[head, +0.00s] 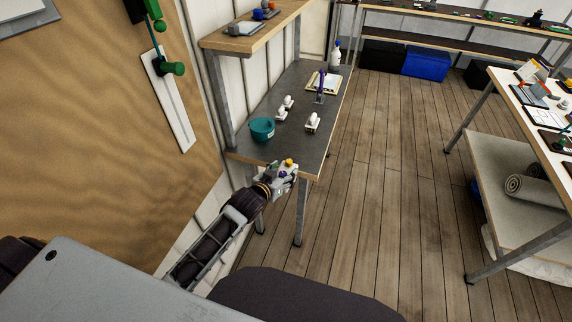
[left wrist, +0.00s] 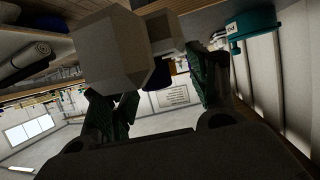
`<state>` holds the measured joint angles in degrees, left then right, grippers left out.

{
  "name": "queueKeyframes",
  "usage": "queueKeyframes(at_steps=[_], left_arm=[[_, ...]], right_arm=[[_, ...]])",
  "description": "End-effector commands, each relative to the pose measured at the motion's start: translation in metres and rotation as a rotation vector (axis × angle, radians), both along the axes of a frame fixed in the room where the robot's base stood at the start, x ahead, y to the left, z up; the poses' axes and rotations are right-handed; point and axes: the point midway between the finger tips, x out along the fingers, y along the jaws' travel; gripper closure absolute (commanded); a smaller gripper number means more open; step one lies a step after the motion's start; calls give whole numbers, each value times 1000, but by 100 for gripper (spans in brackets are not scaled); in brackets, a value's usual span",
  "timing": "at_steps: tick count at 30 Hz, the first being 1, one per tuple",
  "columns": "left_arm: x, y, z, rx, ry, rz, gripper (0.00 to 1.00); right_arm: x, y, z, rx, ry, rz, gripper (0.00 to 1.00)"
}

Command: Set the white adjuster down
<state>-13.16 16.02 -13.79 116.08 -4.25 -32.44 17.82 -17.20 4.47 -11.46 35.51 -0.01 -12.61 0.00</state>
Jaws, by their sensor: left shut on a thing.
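My left gripper (head: 284,170) is at the near front edge of the dark-topped bench (head: 298,85), close to the teal bowl. In the left wrist view the green fingers of my left gripper (left wrist: 160,92) are shut on a pale, block-shaped thing, the white adjuster (left wrist: 112,48), which fills the upper middle. In the head view the gripper mostly hides it. Similar white pieces stand on the bench: one (head: 312,122) at the right and a pair (head: 282,112) at the left. I cannot tell whether the held adjuster touches the bench. My right gripper is not in view.
A shelf (head: 255,32) overhangs the bench's left side. Bare dark surface lies between the white pieces and the near edge.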

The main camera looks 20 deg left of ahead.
Motion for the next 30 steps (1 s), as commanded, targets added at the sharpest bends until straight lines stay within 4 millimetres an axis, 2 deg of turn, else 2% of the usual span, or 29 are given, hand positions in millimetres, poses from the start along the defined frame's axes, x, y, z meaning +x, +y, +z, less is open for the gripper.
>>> queueKeyframes(at_steps=[10,18,24,30], left_arm=[[-47,16,-35,-5,4,98,88],[-78,29,-54,1,4,157,88],[-86,33,-59,6,4,172,88],[-87,34,-59,6,4,172,88]], right_arm=[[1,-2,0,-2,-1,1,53],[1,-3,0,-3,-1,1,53],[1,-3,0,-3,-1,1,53],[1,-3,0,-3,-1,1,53]])
